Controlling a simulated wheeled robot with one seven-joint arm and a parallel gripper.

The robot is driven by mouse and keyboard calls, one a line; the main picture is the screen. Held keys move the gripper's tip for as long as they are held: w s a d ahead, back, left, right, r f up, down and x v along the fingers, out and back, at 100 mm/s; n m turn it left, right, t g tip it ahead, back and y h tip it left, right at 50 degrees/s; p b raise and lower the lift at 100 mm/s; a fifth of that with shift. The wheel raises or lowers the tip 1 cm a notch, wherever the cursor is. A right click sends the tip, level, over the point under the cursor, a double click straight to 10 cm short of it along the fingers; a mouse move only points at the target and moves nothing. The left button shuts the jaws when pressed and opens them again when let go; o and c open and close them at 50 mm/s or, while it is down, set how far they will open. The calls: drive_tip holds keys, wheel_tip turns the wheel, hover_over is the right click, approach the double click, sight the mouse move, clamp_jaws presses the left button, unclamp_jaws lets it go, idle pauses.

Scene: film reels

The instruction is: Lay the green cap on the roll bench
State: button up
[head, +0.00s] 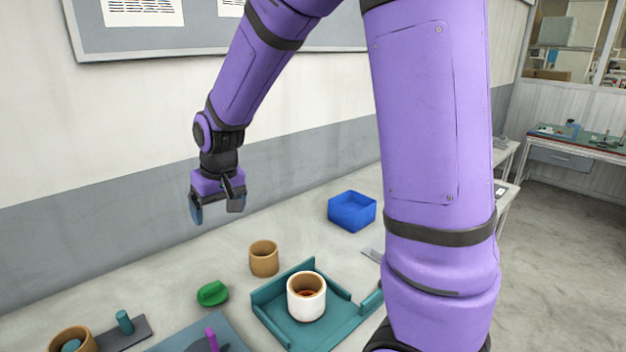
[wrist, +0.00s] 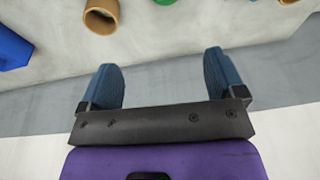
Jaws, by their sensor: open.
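The green cap (head: 212,293) lies on the pale table at the lower left in the head view. A small part of it shows at the top edge of the wrist view (wrist: 165,2). My gripper (head: 216,212) is open and empty, high above the back of the table near the wall, apart from the cap. In the wrist view its two blue fingers (wrist: 162,85) stand wide apart with nothing between them. I cannot tell which surface is the roll bench.
A teal tray (head: 342,338) holds a white-coated roll (head: 306,309). A tan roll (head: 264,259) stands behind it. A blue bin (head: 352,210) is farther right. A purple peg (head: 211,338), a teal peg (head: 124,322) and another tan roll (head: 73,341) are at the front left.

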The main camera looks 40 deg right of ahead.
drive_tip(key=s+d+r+t, duration=0.1)
drive_tip(key=s+d+r, duration=0.1)
drive_tip(key=s+r, duration=0.5)
drive_tip(key=s+d+r+t, duration=0.1)
drive_tip(key=s+r, duration=0.5)
drive_tip(key=s, duration=1.2)
drive_tip(key=shift+s+d+r+t, duration=0.2)
drive_tip(key=shift+d+r+t, duration=0.15)
drive_tip(key=shift+d, duration=0.25)
